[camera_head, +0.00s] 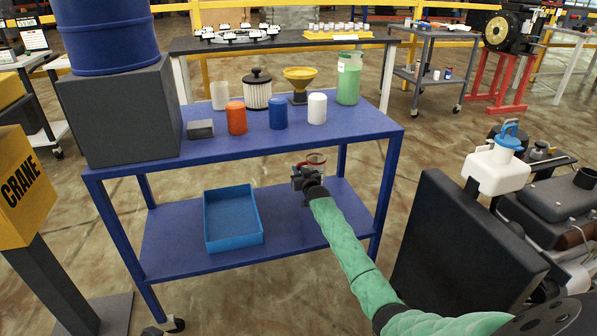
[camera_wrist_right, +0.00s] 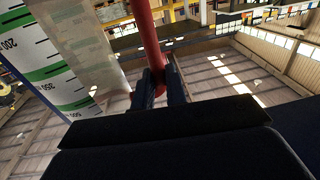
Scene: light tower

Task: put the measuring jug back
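My right gripper (camera_head: 308,178) is shut on the red handle of the measuring jug (camera_head: 316,159). In the head view the jug's red rim shows just above the gripper; its clear body is hard to make out. In the right wrist view the fingers (camera_wrist_right: 160,88) close around the red handle (camera_wrist_right: 147,35), and the jug's scale (camera_wrist_right: 45,65) with green bands and numbers stands at the left. In the head picture the jug appears over the lower shelf (camera_head: 285,225) of the blue cart; its exact depth is unclear. My left gripper is not in view.
The cart's top (camera_head: 240,147) carries an orange can (camera_head: 236,117), a blue can (camera_head: 278,113), a white can (camera_head: 317,108), a yellow funnel (camera_head: 300,78) and a green container (camera_head: 348,80). A blue tray (camera_head: 262,240) sits on the lower shelf.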

